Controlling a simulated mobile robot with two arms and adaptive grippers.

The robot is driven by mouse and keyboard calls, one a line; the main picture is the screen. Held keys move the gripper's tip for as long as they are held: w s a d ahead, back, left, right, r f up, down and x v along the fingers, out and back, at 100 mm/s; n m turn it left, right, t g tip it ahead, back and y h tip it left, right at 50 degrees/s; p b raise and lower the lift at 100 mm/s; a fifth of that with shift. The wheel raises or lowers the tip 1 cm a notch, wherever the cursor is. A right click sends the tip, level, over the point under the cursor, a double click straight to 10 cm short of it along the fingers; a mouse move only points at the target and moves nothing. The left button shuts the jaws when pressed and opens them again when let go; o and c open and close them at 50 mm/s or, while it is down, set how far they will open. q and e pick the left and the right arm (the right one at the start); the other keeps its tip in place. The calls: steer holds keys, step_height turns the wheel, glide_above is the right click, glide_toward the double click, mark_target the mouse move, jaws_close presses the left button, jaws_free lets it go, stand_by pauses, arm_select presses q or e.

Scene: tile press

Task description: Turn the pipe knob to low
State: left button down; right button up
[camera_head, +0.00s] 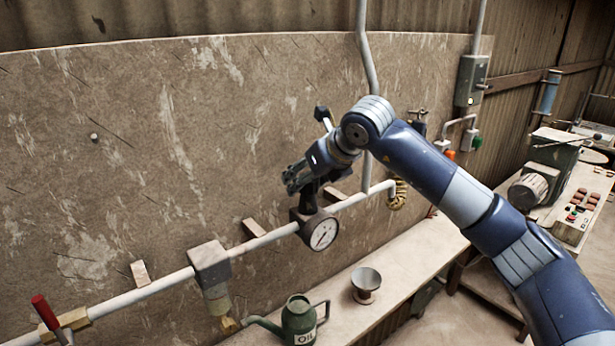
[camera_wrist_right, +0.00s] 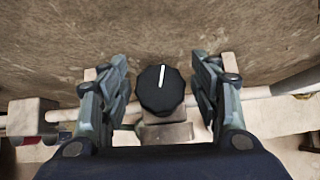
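The pipe knob (camera_wrist_right: 160,92) is round and black in the right wrist view, with a white line pointing almost straight up. My right gripper (camera_wrist_right: 162,80) is open, one finger on either side of the knob with a gap on both sides. In the head view my right gripper (camera_head: 292,178) is at the pipe, just above and behind the pressure gauge (camera_head: 321,232). The knob is mostly hidden there by the gripper. My left gripper is not in view.
A pale pipe (camera_head: 150,289) runs along the wall, with a red-handled valve (camera_head: 45,312) at lower left. A green oil can (camera_head: 298,322) and a grey funnel (camera_head: 366,283) stand on the bench (camera_head: 420,262) below. Wall left of the gripper is clear.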

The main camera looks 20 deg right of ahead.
steer(key=c, duration=0.8)
steer(key=shift+f+n+y+b, duration=0.1)
steer(key=shift+n+y+b, duration=0.3)
steer(key=shift+n, duration=0.1)
steer(key=shift+n+g+y, duration=0.5)
steer(key=shift+n+y, duration=0.2)
steer(key=shift+n, duration=0.3)
steer(key=o, duration=1.1)
steer(key=shift+c, duration=0.2)
steer(key=shift+r, duration=0.2)
steer(key=v, duration=1.1)
steer(key=shift+s+r, duration=0.25)
steer(key=shift+s, duration=0.05)
